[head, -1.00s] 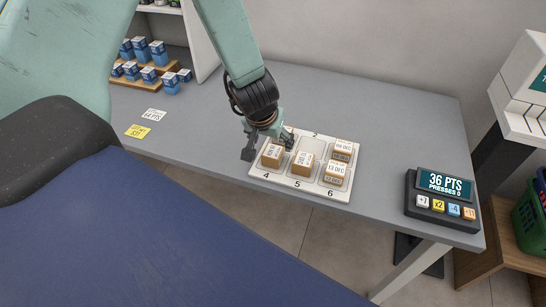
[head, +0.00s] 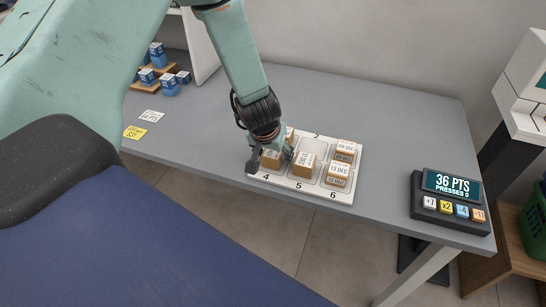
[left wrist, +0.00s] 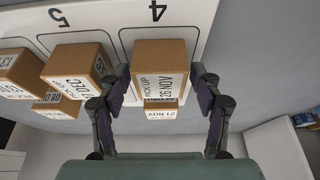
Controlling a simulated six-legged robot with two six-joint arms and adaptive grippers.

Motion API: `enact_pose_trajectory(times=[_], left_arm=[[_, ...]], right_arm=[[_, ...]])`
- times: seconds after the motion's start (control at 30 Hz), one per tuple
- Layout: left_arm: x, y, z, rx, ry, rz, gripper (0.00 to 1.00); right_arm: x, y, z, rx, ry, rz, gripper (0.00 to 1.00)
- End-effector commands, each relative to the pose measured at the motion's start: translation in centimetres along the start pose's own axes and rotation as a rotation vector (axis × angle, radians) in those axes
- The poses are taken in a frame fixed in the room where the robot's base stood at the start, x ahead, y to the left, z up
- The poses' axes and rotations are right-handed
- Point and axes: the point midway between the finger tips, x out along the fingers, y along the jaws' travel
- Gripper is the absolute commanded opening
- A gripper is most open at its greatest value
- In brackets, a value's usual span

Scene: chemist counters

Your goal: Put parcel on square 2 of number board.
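The white number board (head: 316,190) lies on the grey counter. Brown parcels stand on squares 4 (head: 269,159), 5 (head: 303,167) and 6 (head: 338,172), with another on square 3 (head: 345,149). One more (head: 289,134) shows partly behind my gripper, in the back row. Square 2 (head: 319,146) looks empty. My left gripper (head: 271,160) is low over square 4, with a finger on each side of that parcel. In the left wrist view, the parcel labelled 26 NOV (left wrist: 160,65) sits between the open fingers (left wrist: 160,80), with narrow gaps. My right gripper is not in view.
A points device (head: 450,200) stands at the counter's right end. Blue boxes (head: 158,62) stand on a wooden step at the back left. White (head: 150,115) and yellow (head: 135,132) cards lie left of the board. Parcels beside and behind leave little room around the gripper.

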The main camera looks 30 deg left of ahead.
Motion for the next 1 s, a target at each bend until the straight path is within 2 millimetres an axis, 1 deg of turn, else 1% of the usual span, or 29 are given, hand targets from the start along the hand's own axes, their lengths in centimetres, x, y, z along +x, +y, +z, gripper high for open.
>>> enact_pose_trajectory(times=[0.03, 0.07, 0.5, 0.57, 0.6, 0.63, 0.83, 1.0], left_arm=[[-0.01, -0.01, 0.00, 0.000, 0.000, 0.000, 0.57], [-0.01, -0.01, 0.00, 0.000, 0.000, 0.000, 0.55], [0.00, -0.02, 0.00, 0.000, 0.000, 0.000, 0.18], [0.00, -0.02, 0.00, 0.000, 0.000, 0.000, 0.13], [-0.01, -0.02, -0.02, 0.000, 0.001, 0.000, 0.09], [-0.01, -0.02, -0.02, 0.000, 0.001, 0.000, 0.08], [-0.11, -0.02, -0.07, 0.000, 0.001, 0.000, 0.08], [-0.90, -0.01, -0.40, 0.000, 0.001, 0.000, 0.08]], right_arm=[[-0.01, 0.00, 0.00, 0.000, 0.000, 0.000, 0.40], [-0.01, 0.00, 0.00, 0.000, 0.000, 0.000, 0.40], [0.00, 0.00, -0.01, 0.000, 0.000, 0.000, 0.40], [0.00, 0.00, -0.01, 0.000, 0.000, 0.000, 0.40], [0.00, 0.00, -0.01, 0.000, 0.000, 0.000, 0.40], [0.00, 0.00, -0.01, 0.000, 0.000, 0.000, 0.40], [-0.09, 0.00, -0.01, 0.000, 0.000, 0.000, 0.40], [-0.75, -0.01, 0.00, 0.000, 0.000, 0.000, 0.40]])
